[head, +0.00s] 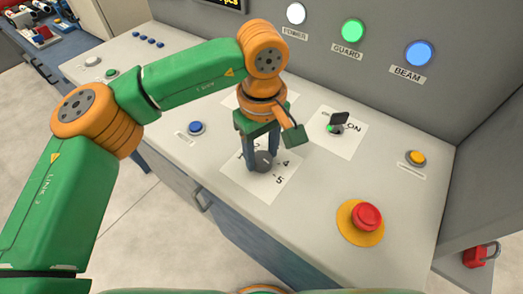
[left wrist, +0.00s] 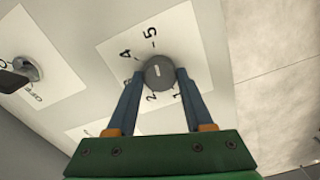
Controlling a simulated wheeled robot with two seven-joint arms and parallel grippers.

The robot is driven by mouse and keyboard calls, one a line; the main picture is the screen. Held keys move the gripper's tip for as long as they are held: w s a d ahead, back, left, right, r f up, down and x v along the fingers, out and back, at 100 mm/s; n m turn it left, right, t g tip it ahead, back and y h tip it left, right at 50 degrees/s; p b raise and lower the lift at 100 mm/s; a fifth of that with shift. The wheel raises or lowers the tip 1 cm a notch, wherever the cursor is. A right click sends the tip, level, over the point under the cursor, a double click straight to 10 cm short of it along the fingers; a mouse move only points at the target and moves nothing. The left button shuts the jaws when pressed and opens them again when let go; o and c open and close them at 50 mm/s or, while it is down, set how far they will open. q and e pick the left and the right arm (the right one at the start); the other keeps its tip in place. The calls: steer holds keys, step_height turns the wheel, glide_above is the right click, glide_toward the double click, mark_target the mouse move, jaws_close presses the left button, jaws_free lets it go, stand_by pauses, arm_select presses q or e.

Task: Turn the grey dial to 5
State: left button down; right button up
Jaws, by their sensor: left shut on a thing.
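The grey dial (head: 263,161) sits on a white number card (head: 260,190) on the sloped console. My left gripper (head: 262,152) comes down from above and is shut on the dial, one blue finger on each side. In the left wrist view, the dial (left wrist: 159,72) shows between the fingertips (left wrist: 160,78). A short white mark on its face runs nearly up and down in that view, roughly in line with the 5. I cannot tell its exact reading. The 1, 2, 4 and 5 show around it; the 3 is hidden. My right gripper is not in view.
A black key switch (head: 338,122) stands right of the dial on its own card. A red mushroom button (head: 367,217) is at the lower right, a yellow button (head: 415,158) beyond it. A blue button (head: 196,128) is left of my gripper. Lit lamps line the back panel.

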mark_target(262, 157)
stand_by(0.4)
arm_select(q)
steer(key=shift+c, duration=1.4)
jaws_free()
steer(key=shift+r, duration=0.1)
step_height(262, 157, up, 7)
